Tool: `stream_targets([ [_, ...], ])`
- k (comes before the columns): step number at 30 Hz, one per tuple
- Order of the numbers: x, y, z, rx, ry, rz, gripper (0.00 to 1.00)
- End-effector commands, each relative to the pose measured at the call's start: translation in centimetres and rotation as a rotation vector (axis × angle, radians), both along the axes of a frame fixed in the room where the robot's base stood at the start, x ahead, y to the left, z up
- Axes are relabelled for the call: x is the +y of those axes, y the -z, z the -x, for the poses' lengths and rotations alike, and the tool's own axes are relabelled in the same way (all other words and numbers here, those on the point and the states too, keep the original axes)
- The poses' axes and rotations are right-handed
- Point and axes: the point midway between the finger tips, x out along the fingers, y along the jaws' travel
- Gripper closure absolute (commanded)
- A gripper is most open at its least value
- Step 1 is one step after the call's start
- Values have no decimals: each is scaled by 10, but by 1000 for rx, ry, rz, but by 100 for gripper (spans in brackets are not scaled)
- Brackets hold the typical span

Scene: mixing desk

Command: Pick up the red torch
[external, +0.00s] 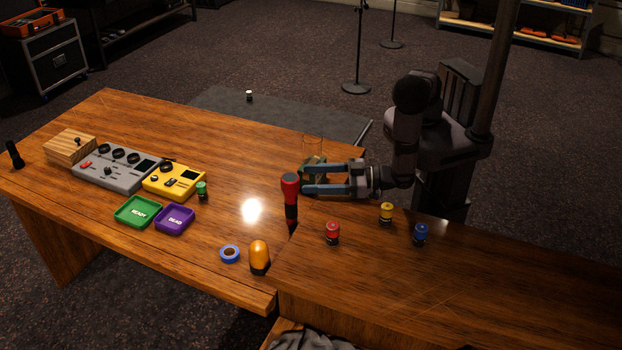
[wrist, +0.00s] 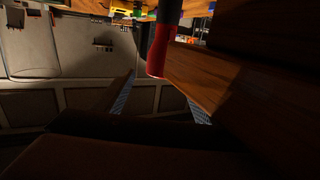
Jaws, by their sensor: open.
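In the wrist view the torch (wrist: 160,48) hangs from the top edge of the picture, ahead of the open gripper (wrist: 160,100) and in line with the gap between the fingers. Its other end is cut off there. Nothing is held.
A clear glass (external: 312,148) and a green item stand behind my fingers. Red (external: 333,232), yellow (external: 386,213) and blue (external: 421,234) cylinders stand right of the torch. An orange dome (external: 259,257) and blue ring (external: 230,254) are in front.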

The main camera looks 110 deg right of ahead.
Motion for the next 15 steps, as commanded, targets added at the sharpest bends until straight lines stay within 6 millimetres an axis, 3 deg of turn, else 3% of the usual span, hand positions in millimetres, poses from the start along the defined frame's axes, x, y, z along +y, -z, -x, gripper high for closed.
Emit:
stream_targets([
  [7, -4, -1, -8, 2, 4, -1, 36],
  [15, -14, -1, -30, 2, 4, -1, 36],
])
